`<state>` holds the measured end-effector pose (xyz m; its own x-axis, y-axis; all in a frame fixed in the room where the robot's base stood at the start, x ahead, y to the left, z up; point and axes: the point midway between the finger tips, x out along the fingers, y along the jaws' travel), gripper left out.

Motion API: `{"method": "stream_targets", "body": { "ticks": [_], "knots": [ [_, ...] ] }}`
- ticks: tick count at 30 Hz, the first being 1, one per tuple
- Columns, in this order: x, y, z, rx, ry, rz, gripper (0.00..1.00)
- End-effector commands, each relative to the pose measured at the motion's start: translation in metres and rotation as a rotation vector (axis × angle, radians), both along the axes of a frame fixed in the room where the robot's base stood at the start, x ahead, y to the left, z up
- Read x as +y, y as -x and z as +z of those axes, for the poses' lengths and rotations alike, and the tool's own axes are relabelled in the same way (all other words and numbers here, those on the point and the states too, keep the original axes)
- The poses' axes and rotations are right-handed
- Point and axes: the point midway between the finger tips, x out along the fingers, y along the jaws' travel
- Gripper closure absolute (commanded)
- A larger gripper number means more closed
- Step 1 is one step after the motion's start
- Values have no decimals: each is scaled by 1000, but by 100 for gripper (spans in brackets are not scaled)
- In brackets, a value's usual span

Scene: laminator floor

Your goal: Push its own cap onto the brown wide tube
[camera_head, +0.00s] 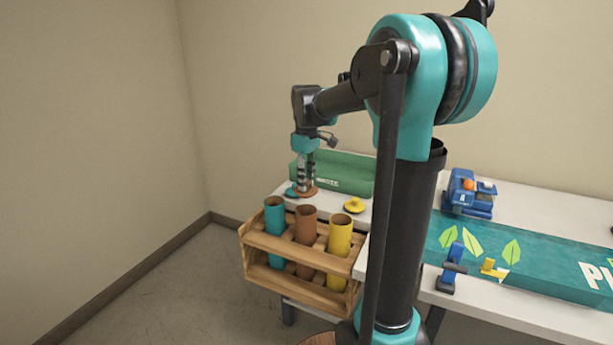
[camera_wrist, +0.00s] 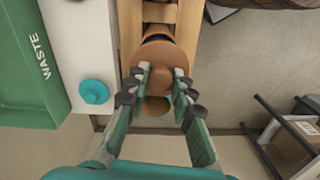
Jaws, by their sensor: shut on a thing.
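My gripper (camera_head: 306,181) is shut on the brown cap (camera_head: 303,192), a round disc with a knob, and holds it in the air. In the wrist view my gripper (camera_wrist: 160,85) grips the brown cap (camera_wrist: 155,57) by its knob, with the wooden rack (camera_wrist: 130,30) below it. The brown wide tube (camera_head: 305,229) stands upright and open-topped in the middle of the rack (camera_head: 290,247) in the head view. The cap is apart from it, farther back and higher in the picture.
A teal tube (camera_head: 274,225) and a yellow tube (camera_head: 339,237) flank the brown one, both open-topped. A teal cap (camera_wrist: 95,92) and a yellow cap (camera_head: 354,205) lie on the white table. A green WASTE bin (camera_head: 340,175) stands behind. Open floor lies left of the rack.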

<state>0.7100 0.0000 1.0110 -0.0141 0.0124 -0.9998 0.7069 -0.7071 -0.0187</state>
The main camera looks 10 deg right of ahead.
Motion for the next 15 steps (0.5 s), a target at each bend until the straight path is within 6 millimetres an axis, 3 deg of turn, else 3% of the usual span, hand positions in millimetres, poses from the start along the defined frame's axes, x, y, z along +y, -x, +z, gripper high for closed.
{"method": "stream_targets", "body": {
  "ticks": [15],
  "knots": [
    [0, 0, -43, 0, 0, 1, 100]
  ]
}}
